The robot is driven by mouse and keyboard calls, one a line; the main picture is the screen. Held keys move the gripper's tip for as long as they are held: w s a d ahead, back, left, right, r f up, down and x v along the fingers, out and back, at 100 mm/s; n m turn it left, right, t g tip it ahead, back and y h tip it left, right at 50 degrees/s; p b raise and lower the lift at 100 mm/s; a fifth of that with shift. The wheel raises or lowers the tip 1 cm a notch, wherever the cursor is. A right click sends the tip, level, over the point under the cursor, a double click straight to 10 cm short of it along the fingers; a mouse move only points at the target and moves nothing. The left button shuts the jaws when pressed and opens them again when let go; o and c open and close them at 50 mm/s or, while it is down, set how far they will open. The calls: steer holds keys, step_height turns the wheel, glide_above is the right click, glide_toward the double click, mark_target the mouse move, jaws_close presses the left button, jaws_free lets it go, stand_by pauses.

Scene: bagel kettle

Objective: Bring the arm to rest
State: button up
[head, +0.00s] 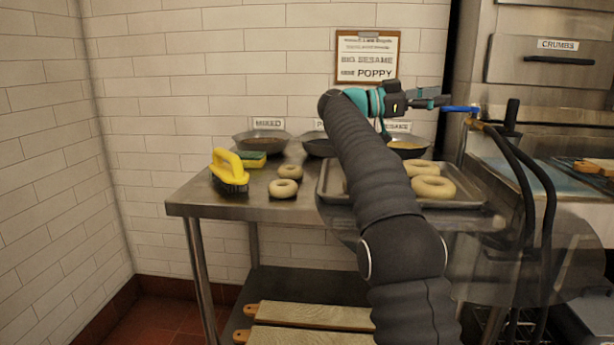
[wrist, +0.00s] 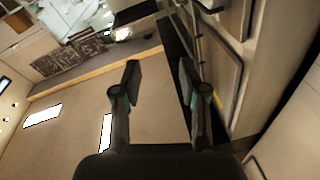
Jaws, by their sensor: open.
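My arm rises across the middle of the head view, in front of the steel table (head: 230,208). My gripper (head: 432,97) is at its upper end, above the table and pointing right. In the wrist view my gripper (wrist: 160,78) shows two fingers spread apart with nothing between them. Several pale bagels lie on the table: two at the left (head: 284,187) and others, including a larger one (head: 433,187), on the metal tray (head: 462,203). My arm hides part of the tray and the middle bowl.
A yellow-handled brush (head: 229,168) and a sponge (head: 250,158) sit at the table's left. Dark bowls (head: 262,136) line the wall. A blue-handled tap (head: 461,109) with black hoses (head: 520,170) stands just right of my gripper. Wooden boards (head: 310,315) lie on the lower shelf.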

steer(key=a+r+n+t+y, duration=0.1)
steer(key=a+r+n+t, duration=0.2)
steer(key=r+n+t, duration=0.85)
steer(key=s+a+f+n+t+y, duration=0.3)
steer(key=a+n+t+y, duration=0.15)
steer(key=y, duration=0.35)
steer(key=s+a+f+n+t+y, duration=0.3)
steer(key=a+f+n+t+y, duration=0.15)
steer(key=y, duration=0.35)
steer(key=s+a+f+n+g+y, duration=0.15)
steer(key=s+f+g, duration=0.25)
steer(key=s+f, duration=0.45)
steer(key=s+a+f+n+g+y, duration=0.1)
steer(key=s+a+f+g+y, duration=0.4)
steer(key=f, duration=0.7)
steer(key=s+d+f+m+g+h, duration=0.1)
steer(key=s+d+f+g+h, duration=0.1)
steer(key=s+f, duration=0.7)
steer(key=s+d+f+g+h, duration=0.2)
steer(key=s+d+f+g, duration=0.2)
steer(key=s+f, duration=0.6)
steer(key=shift+s+m, duration=0.4)
steer(key=shift+s, duration=0.55)
